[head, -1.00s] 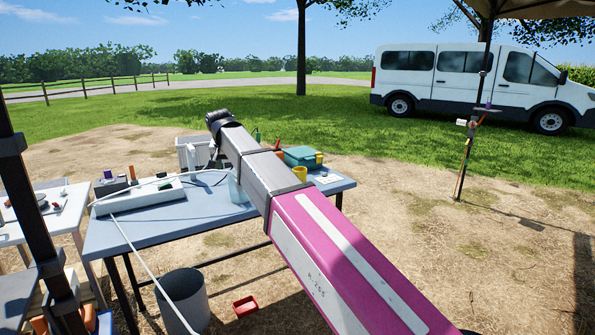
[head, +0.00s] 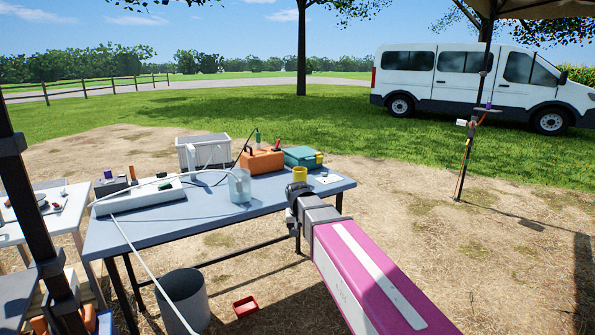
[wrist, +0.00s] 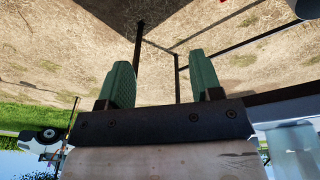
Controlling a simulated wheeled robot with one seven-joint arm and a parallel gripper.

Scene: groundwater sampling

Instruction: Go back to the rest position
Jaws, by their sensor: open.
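My gripper (wrist: 162,88) shows in the wrist view with its two green fingers apart and nothing between them. Beyond the fingers are dry ground and dark table legs. In the head view my pink and grey arm reaches from the lower right to the front right edge of the blue-grey table (head: 150,229). The gripper itself cannot be made out clearly there; the arm's end hides part of the table's right edge.
On the table stand a clear beaker (head: 240,187) with a tube, a white bin (head: 203,151), an orange case (head: 262,162), a green box (head: 300,157) and a yellow cup (head: 300,174). A grey bucket (head: 183,299) and a red tray (head: 246,307) are on the ground. Ground to the right is mostly open.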

